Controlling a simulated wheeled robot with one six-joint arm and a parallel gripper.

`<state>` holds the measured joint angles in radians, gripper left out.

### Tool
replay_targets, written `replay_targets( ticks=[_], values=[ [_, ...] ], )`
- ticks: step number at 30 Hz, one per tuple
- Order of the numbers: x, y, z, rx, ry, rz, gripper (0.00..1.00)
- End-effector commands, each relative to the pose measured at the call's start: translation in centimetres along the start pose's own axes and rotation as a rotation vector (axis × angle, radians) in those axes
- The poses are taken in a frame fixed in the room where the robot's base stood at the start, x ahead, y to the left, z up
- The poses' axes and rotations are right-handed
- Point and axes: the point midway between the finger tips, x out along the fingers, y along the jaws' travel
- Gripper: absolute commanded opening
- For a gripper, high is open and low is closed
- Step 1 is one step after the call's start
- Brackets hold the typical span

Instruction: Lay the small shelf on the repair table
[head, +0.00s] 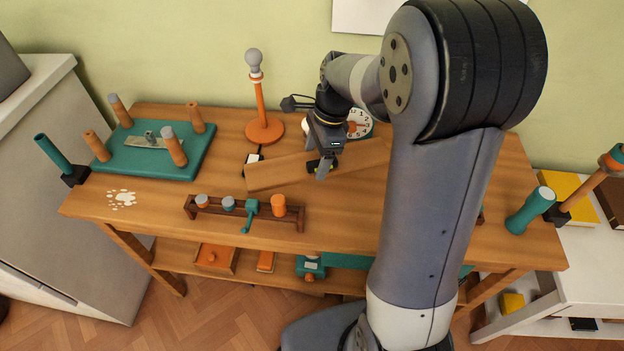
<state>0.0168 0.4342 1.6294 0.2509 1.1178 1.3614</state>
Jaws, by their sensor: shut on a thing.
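The small shelf (282,171) is a plain light-brown wooden board, seen in the head view at the middle of the repair table (340,213). It runs slightly upward to the right, and its right end passes behind my arm. My gripper (321,168) points down and is shut on the board near its middle. I cannot tell whether the board touches the tabletop or is held just above it. The repair table is wooden with a lower shelf. My arm hides much of its right half.
A teal board with wooden pegs (190,158) lies at the back left. An orange stand (263,130) and a clock (360,123) stand behind the board. A small rack (247,214) is at the front. A white bench (590,255) stands at right. The table's middle front is clear.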

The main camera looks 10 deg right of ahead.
Motion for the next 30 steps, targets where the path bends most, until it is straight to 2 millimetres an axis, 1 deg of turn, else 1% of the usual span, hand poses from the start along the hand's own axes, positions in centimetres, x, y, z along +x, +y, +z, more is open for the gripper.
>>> replay_targets(
  ticks=[1,3,8,15,26,27,30],
  values=[
    [1.1,0.0,-0.2,0.001,-0.001,0.003,0.37],
    [1.9,0.0,-0.4,0.001,-0.001,0.002,0.37],
    [3.0,0.0,-0.7,0.0,-0.001,0.001,0.37],
    [6.0,0.0,-1.4,0.001,-0.001,0.002,0.37],
    [6.4,-0.1,-1.5,0.0,0.0,-0.001,0.37],
    [6.4,-0.1,-1.5,0.0,0.0,-0.001,0.73],
    [6.3,0.0,-1.5,0.0,0.0,-0.001,0.81]
  ],
)
